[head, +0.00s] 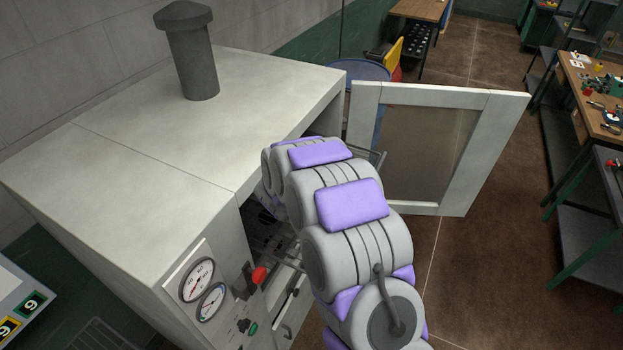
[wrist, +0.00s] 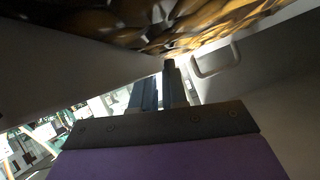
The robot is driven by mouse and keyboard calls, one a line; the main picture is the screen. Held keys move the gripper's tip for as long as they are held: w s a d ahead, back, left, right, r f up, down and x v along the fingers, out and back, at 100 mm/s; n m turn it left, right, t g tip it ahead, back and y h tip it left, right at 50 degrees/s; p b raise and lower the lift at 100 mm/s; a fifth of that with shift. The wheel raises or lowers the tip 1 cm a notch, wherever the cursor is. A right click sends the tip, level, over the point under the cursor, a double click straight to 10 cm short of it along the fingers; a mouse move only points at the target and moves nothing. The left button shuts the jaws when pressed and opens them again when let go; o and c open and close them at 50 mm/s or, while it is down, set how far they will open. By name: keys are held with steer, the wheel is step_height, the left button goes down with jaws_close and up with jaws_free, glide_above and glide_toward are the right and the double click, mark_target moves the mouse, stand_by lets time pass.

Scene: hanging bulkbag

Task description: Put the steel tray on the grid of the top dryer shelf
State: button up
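The dryer (head: 150,120) is a pale cabinet at the left of the head view. Its door (head: 465,140), with a window, stands open to the right. My arm reaches into the dark opening at the front and hides most of it. Part of a dark grid (head: 266,232) shows inside, left of the arm. My gripper is hidden in the head view. In the wrist view my gripper (wrist: 164,72) shows two dark fingers close together under a shiny brown and gold surface. I cannot tell whether they hold anything, and I cannot clearly make out the steel tray.
Two gauges (head: 204,290) and a red knob (head: 259,275) sit on the dryer's front, close to my arm. A dark chimney (head: 192,60) rises from its top. A blue drum (head: 357,70) stands behind the door. The floor on the right is clear up to the benches.

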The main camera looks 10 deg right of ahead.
steer(key=shift+o, duration=0.7)
steer(key=shift+d, duration=0.25)
steer(key=shift+o, duration=1.1)
steer(key=shift+s+a, duration=0.1)
steer(key=shift+a, duration=0.75)
steer(key=d+v, duration=0.1)
steer(key=v, duration=1)
steer(key=shift+s+r, duration=0.25)
steer(key=shift+s, duration=0.05)
steer(key=shift+a, duration=0.15)
